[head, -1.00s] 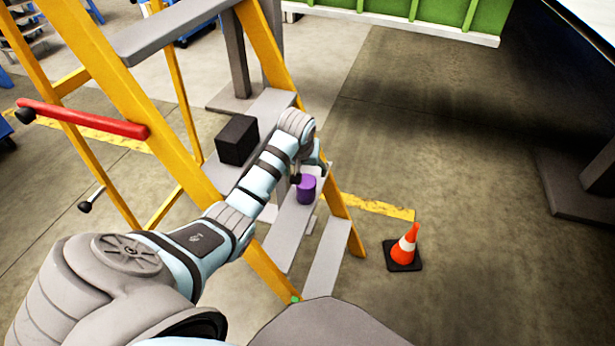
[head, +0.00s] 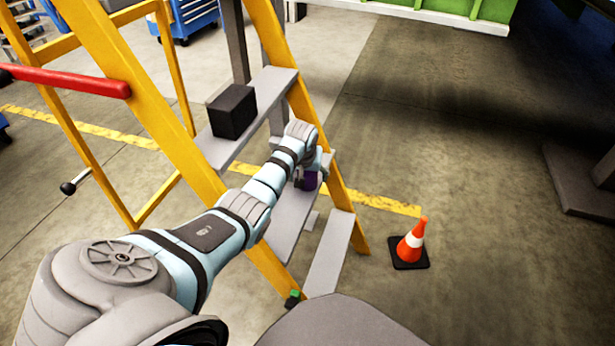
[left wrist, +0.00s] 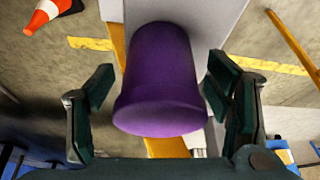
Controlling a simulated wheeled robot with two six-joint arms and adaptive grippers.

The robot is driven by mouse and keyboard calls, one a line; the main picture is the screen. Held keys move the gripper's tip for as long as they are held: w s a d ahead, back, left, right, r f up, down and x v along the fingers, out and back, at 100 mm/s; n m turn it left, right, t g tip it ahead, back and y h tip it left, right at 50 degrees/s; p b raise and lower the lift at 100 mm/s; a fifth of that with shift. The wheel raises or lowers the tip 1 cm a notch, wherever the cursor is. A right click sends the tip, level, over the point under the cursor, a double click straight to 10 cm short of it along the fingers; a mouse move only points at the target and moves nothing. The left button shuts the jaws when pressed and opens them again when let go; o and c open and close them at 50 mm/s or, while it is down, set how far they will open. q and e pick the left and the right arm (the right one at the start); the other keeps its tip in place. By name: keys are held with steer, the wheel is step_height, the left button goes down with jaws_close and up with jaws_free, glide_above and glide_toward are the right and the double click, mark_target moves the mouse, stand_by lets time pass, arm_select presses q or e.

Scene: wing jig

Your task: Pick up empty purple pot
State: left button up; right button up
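The purple pot (head: 308,181) stands on a grey step (head: 286,232) of the yellow ladder, partly hidden by my left gripper in the head view. In the left wrist view the purple pot (left wrist: 161,80) fills the middle, between the two dark fingers of my left gripper (left wrist: 160,95). The fingers are spread, one on each side of the pot, with a visible gap on the left and a very small one on the right. The inside of the pot cannot be seen. My right gripper is in neither view.
A black box (head: 232,111) sits on the higher step to the left of my left arm. The yellow ladder rails (head: 300,90) run on both sides of the steps. An orange traffic cone (head: 411,243) stands on the floor at right, where much floor is clear.

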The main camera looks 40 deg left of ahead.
arm_select(q)
steer(key=c, duration=1.3)
steer(key=shift+o, duration=0.2)
steer(key=shift+r, duration=0.1)
